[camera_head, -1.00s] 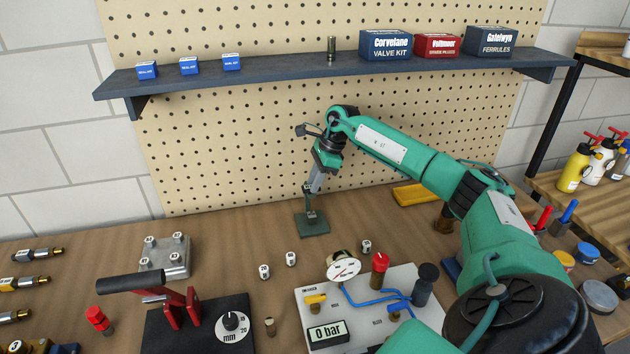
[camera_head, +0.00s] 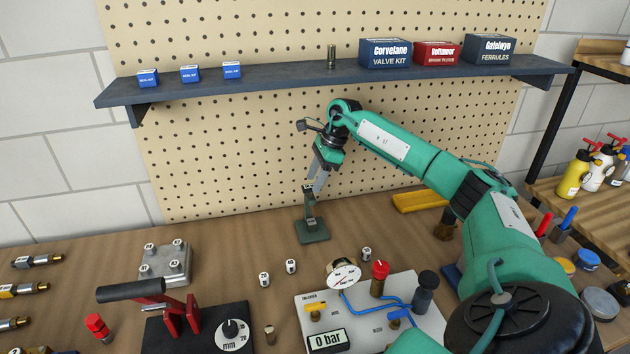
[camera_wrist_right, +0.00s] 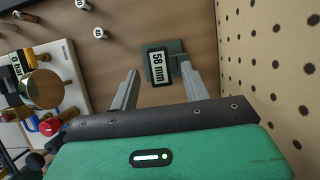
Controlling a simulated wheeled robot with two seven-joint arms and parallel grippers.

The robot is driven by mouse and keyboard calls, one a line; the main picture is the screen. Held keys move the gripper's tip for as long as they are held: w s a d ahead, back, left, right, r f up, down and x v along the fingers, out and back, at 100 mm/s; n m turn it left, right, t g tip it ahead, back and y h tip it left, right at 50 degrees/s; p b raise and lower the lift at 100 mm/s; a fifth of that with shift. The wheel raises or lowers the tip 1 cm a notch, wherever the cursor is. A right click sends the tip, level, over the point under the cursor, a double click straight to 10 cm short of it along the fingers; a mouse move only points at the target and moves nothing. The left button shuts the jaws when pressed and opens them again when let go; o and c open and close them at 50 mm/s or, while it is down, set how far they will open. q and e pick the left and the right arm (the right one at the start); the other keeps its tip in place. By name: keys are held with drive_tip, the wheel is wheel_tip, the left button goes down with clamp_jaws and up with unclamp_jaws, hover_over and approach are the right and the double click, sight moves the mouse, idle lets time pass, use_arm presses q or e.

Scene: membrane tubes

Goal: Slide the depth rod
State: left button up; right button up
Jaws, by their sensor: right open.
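A small dark green depth gauge (camera_head: 312,231) stands on the bench near the pegboard, with a flat square base and an upright post. In the right wrist view its display (camera_wrist_right: 159,67) reads 58 mm. I cannot make out the rod apart from the post. My right gripper (camera_head: 317,186) is at the top of the post. In the right wrist view my right gripper (camera_wrist_right: 158,85) is open, its two fingers spread on either side of the display, with nothing visibly clamped. My left gripper is not in view.
A pressure panel (camera_head: 370,318) with a dial and blue hose stands in front, right of centre. Small white pieces (camera_head: 291,266) lie between. A yellow bar (camera_head: 420,201) lies under my right arm. A shelf (camera_head: 290,80) crosses the pegboard.

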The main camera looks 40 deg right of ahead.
use_arm(q)
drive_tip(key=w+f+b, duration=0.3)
drive_tip(key=b, duration=0.1)
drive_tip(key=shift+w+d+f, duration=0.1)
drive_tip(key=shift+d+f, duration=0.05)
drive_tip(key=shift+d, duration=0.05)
use_arm(e)
drive_tip(key=s+d+r, duration=0.2)
drive_tip(key=s+d, duration=0.1)
drive_tip(key=d, duration=0.3)
drive_tip(key=s+d+r, duration=0.1)
drive_tip(key=s+d, duration=0.2)
drive_tip(key=d, duration=0.3)
drive_tip(key=shift+s+r, duration=0.3)
drive_tip(key=shift+r, duration=0.05)
